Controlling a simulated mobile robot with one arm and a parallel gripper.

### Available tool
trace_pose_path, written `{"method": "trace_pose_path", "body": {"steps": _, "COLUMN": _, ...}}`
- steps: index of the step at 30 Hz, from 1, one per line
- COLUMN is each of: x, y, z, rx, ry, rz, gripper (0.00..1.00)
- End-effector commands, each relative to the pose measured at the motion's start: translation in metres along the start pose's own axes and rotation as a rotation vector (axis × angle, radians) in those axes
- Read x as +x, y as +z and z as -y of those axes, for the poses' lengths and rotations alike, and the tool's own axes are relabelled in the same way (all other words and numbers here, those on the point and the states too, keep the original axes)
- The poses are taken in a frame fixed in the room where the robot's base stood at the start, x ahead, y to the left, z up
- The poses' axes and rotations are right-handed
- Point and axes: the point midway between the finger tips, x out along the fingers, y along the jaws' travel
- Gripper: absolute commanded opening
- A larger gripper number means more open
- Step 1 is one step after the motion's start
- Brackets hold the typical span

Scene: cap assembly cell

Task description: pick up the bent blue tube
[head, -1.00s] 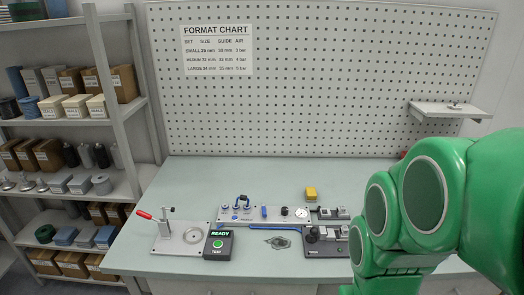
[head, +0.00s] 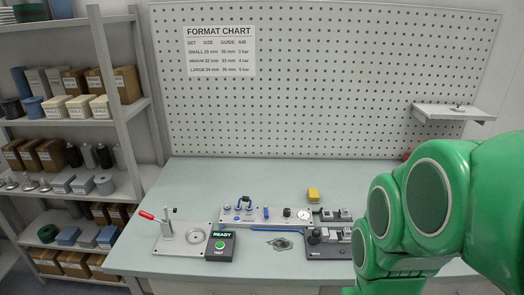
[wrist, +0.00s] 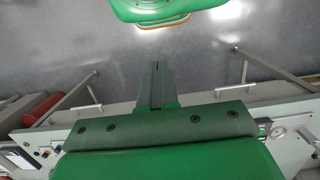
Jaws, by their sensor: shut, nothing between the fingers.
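The bent blue tube (head: 277,229) lies on the workbench (head: 190,270) in the head view, as a thin blue line along the front of the grey panel with the gauge. The head view shows my green arm at the right, but not the gripper.
A red-handled fixture (head: 184,238), a READY/TEST box (head: 221,244), a dark clamp block (head: 326,246) and a yellow block (head: 313,195) stand on the bench. A loaded shelf (head: 75,120) is at left.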

Motion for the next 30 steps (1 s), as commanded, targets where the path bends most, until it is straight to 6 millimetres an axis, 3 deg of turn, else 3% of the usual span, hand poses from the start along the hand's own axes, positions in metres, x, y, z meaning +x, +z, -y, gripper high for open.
{"method": "trace_pose_path", "body": {"steps": 2, "x": 0.0, "y": 0.0, "z": 0.0, "rx": 0.0, "ry": 0.0, "rz": 0.0, "gripper": 0.02}}
{"method": "trace_pose_path", "body": {"steps": 17, "x": 0.0, "y": 0.0, "z": 0.0, "rx": 0.0, "ry": 0.0, "rz": 0.0, "gripper": 0.78}}
{"method": "trace_pose_path", "body": {"steps": 26, "x": 0.0, "y": -0.001, "z": 0.0, "rx": 0.0, "ry": 0.0, "rz": 0.0, "gripper": 0.81}}
{"method": "trace_pose_path", "body": {"steps": 30, "x": -0.003, "y": -0.015, "z": 0.003, "rx": -0.001, "ry": -0.002, "rz": -0.011, "gripper": 0.81}}
